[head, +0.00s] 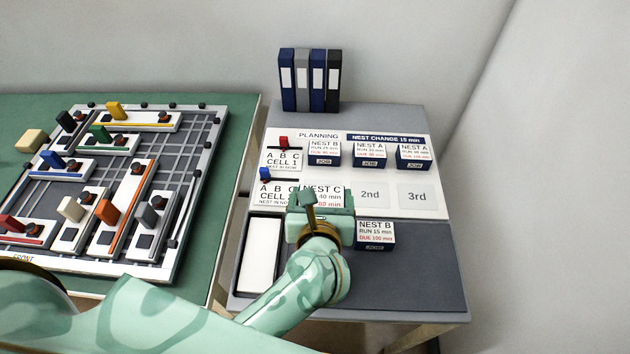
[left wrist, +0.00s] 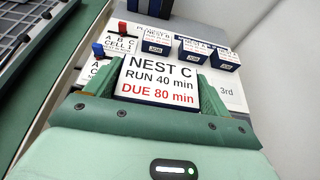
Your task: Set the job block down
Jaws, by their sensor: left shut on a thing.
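The job block (left wrist: 160,80) fills the middle of the left wrist view, a white card face reading NEST C, RUN 40 min, DUE 80 min. My left gripper (left wrist: 158,92) is shut on it, with a green finger on each side. In the head view the job block (head: 323,190) is partly hidden behind my left gripper (head: 321,200). It is over the planning board (head: 350,172), left of the square marked 2nd (head: 370,195). I cannot tell whether it touches the board. My right gripper is not in view.
Three job blocks (head: 369,154) stand along the board's back row. Another, NEST B (head: 375,235), stands on the dark mat (head: 410,280) just right of my left gripper. A white tray (head: 262,255) lies left. The square marked 3rd (head: 416,196) is empty. Binders (head: 311,80) stand behind.

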